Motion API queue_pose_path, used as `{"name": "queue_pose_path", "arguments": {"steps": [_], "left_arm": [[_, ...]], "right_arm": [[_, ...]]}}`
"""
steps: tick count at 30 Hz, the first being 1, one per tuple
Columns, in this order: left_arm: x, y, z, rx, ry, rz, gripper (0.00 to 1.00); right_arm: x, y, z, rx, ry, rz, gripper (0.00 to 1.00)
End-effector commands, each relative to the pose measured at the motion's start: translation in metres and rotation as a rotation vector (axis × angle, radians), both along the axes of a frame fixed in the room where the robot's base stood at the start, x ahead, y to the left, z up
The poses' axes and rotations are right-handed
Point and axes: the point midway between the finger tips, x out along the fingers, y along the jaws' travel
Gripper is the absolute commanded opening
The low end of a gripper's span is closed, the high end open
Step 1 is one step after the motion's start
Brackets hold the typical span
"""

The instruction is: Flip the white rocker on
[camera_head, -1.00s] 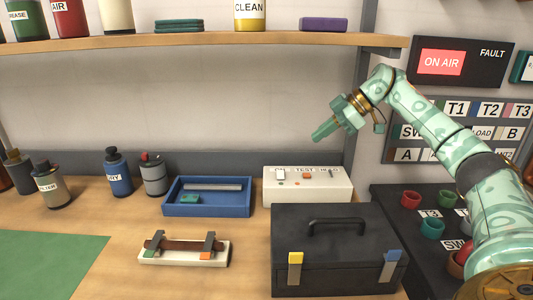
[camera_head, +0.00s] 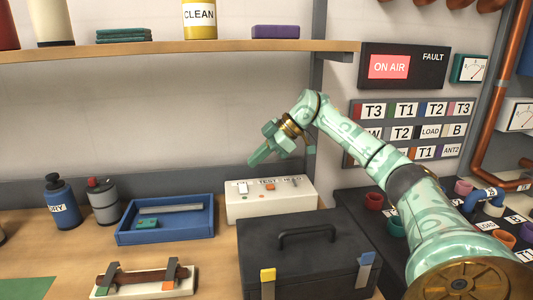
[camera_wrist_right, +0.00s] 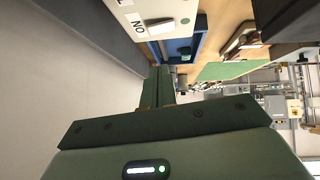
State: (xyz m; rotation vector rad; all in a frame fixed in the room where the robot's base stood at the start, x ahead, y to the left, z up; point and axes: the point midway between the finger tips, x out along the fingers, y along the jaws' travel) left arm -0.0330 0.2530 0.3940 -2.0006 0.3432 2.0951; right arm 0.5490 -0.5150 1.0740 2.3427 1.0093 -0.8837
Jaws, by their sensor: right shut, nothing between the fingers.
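The white rocker (camera_head: 243,187) sits at the left of the white switch box (camera_head: 240,210), below its ON label. In the right wrist view the rocker (camera_wrist_right: 160,26) shows near the top, beside the ON label. Its tilt is too small to tell. My right gripper (camera_head: 253,161) is shut and empty, pointing down and left. Its tips appear just above the rocker in the head view, apart from it. The shut fingers (camera_wrist_right: 158,78) also show in the wrist view. My left gripper is not in view.
An orange rocker (camera_head: 268,187) and a small lever (camera_head: 295,182) share the box. A black toolbox (camera_head: 300,255) stands in front. A blue tray (camera_head: 165,233) lies to the left. A shelf (camera_head: 150,50) hangs above; a lit ON AIR panel (camera_head: 400,66) is behind right.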

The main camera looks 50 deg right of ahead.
Motion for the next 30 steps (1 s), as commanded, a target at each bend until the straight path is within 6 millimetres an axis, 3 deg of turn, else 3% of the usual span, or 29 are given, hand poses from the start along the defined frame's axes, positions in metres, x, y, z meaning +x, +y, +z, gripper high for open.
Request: {"name": "queue_pose_path", "arguments": {"steps": [1,4,12,25,30], "left_arm": [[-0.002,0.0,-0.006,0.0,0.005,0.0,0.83],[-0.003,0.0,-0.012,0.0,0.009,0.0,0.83],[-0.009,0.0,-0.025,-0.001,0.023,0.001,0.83],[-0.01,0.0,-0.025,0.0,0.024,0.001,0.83],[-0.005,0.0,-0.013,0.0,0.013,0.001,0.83]], "right_arm": [[0.007,0.006,-0.013,0.001,0.004,0.002,0.0],[0.017,0.015,-0.026,0.001,0.003,0.003,0.0],[0.019,0.011,-0.058,0.001,0.002,-0.001,0.0],[0.019,0.01,-0.059,0.001,0.0,-0.001,0.0],[0.019,0.01,-0.059,0.027,0.027,-0.001,0.0]]}}
